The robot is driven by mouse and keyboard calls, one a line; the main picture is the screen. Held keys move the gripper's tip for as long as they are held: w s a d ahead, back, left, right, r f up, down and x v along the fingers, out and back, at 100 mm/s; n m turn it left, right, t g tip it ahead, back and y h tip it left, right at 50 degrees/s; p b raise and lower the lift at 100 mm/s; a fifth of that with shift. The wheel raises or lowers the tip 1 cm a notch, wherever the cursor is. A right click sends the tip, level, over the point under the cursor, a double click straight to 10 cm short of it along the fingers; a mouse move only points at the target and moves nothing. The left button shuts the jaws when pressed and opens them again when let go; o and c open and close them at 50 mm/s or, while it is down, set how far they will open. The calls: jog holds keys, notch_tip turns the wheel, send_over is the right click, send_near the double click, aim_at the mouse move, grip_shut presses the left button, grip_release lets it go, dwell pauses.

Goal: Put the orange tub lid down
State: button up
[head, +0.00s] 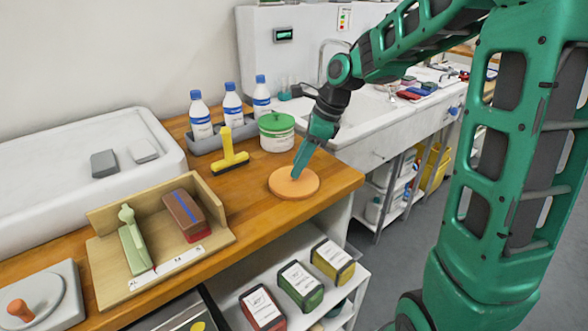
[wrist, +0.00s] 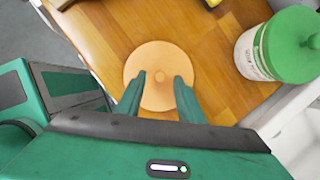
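The orange tub lid (head: 293,186) is a flat round disc that appears to lie flat on the wooden counter, near its right front corner. In the wrist view the lid (wrist: 160,55) has a small knob (wrist: 160,75) at its middle. My gripper (head: 297,174) reaches down over the lid from the upper right. In the wrist view my gripper's (wrist: 160,78) two fingers are apart, with the knob between them and a gap on each side. Whether the fingertips touch the lid's top is unclear.
A white tub with a green lid (head: 276,123) stands behind the orange lid. A yellow squeegee (head: 230,158) and a grey rack of bottles (head: 207,143) are left of the tub. A wooden tray (head: 103,262) sits further left. The counter (head: 340,180) ends close to the lid's right.

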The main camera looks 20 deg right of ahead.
jog(key=v, duration=0.9)
jog(key=shift+r, duration=0.2)
jog(key=s+d+f+n+h, duration=0.1)
jog(key=s+d+f+n, duration=0.2)
jog(key=s, duration=0.6)
jog(key=s+d+f+n+g+h, duration=0.1)
jog(key=s+d+f+n, duration=0.2)
jog(key=s+d+n, duration=0.2)
jog(key=s+d+f+n+g+h, duration=0.1)
jog(key=s+d+n, duration=0.3)
jog(key=s+n, duration=0.5)
jog(key=s+f, duration=0.1)
jog(key=s, duration=0.5)
jog(key=shift+d+f+h, duration=0.3)
jog(key=shift+f+h, duration=0.1)
jog(key=shift+s, duration=0.1)
